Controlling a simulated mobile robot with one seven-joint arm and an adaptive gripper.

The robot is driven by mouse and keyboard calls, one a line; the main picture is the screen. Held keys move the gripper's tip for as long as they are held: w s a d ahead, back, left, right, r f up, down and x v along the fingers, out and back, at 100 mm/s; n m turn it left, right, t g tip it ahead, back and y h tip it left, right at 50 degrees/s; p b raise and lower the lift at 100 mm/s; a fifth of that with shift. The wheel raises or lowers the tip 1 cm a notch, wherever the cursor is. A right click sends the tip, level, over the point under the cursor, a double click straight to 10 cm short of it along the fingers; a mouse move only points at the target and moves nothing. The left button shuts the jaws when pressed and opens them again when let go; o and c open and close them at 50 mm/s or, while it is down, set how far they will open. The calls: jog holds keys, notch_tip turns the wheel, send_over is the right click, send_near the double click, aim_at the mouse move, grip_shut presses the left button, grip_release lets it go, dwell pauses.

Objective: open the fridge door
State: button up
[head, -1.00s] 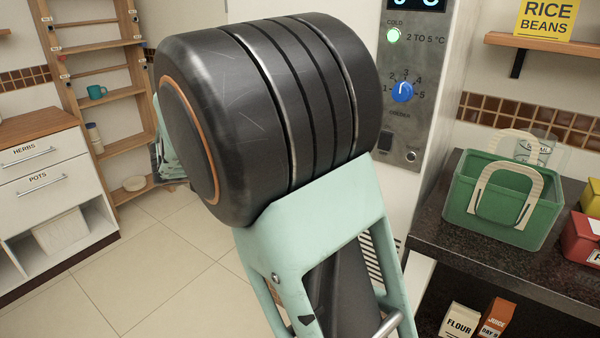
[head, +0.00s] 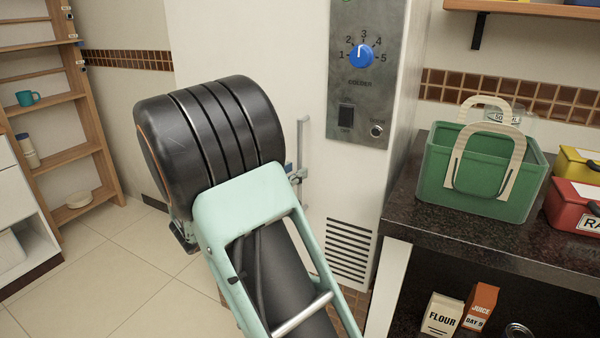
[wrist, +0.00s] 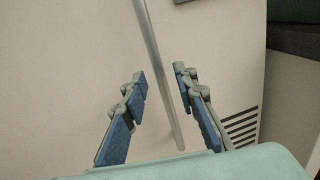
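The fridge is white, and its shut door (head: 250,50) fills the middle of the head view. A slim vertical metal handle (head: 303,140) stands at the door's right side. The handle also crosses the wrist view as a grey bar (wrist: 164,75). My gripper (wrist: 160,78) is open, with one blue-padded finger on each side of the handle bar. I see a gap between the bar and each finger; how deep the bar sits between them is hard to tell. In the head view my arm hides most of the gripper; only a fingertip part shows near the handle.
A control panel with a blue knob (head: 361,55) is right of the door, above a vent (head: 349,252). A dark counter (head: 440,215) with a green basket (head: 480,185) stands close on the right. Wooden shelves (head: 75,150) are at the left. Floor is free left of my arm.

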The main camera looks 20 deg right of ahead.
aim_at(298, 169)
jog(key=shift+x, duration=1.8)
grip_shut()
